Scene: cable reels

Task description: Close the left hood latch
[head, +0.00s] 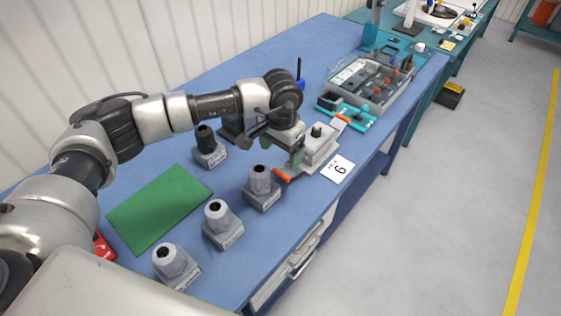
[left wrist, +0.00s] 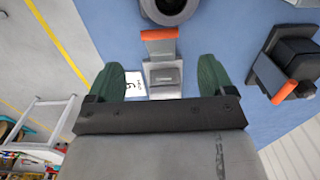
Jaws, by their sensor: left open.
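The grey hood fixture (head: 318,148) stands on the blue table near its front edge. The left latch's orange handle (head: 282,175) sticks out from the fixture's near end, away from the hood. The other orange handle (head: 342,117) is at the far end. My left gripper (head: 297,156) is open at the near end of the fixture. In the left wrist view its green fingers (left wrist: 160,78) are apart, with the grey latch part (left wrist: 163,76) in the gap between them and the orange handle (left wrist: 160,35) beyond. I cannot tell whether either finger touches. My right gripper is not in view.
A grey cylinder on a base (head: 262,185) stands close to the orange handle. A number card (head: 338,168) lies beside the fixture. A dark block (left wrist: 295,50) with an orange handle is at right in the wrist view. The green mat (head: 160,207) is clear.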

